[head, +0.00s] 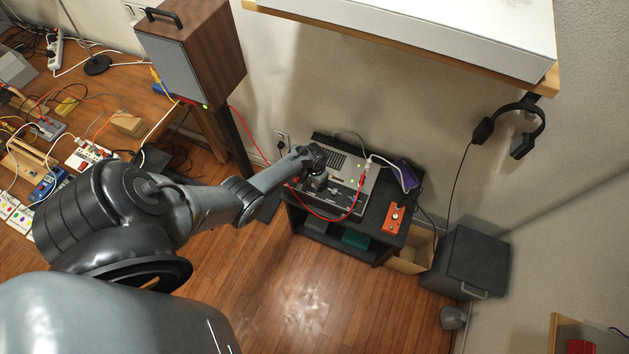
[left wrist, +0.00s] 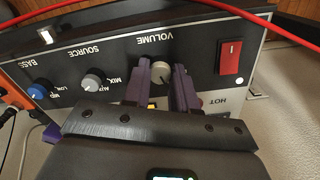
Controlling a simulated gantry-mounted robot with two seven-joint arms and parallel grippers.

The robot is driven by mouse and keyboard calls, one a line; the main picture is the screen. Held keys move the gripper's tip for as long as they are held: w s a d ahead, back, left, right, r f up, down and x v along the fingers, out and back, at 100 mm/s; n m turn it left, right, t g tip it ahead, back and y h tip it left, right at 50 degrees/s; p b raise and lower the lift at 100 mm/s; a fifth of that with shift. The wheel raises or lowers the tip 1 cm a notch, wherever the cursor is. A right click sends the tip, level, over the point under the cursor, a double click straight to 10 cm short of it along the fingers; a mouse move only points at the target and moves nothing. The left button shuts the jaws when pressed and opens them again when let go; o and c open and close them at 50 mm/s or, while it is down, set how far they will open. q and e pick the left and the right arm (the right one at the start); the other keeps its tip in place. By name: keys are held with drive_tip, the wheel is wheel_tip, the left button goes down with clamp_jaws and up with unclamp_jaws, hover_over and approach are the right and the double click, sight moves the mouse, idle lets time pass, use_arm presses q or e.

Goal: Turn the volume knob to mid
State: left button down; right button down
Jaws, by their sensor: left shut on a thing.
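The grey volume knob (left wrist: 161,72) sits under the word VOLUME on the dark front panel of the amplifier (head: 350,172), which stands on a small black stand. The left wrist view shows the panel upside down. My left gripper (head: 318,183) reaches the amplifier's front from the left. Its purple fingers (left wrist: 162,84) lie on either side of the volume knob, shut on it. The knob's pointer direction is not clear. In the head view the knob is hidden by my gripper. My right gripper is not in view.
Beside the volume knob are a red switch (left wrist: 230,57), a grey source knob (left wrist: 92,83) and a blue bass knob (left wrist: 39,89). A red cable (left wrist: 200,8) crosses above the panel. An orange-red box (head: 394,219) lies on the stand's right side. A wooden speaker (head: 208,50) stands behind left.

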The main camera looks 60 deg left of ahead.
use_arm(q)
drive_tip(key=shift+m, duration=1.6)
drive_tip(key=c, duration=0.9)
unclamp_jaws()
wheel_tip(320, 180, up, 11)
drive_tip(key=p, duration=0.5)
drive_tip(key=shift+f, duration=0.1)
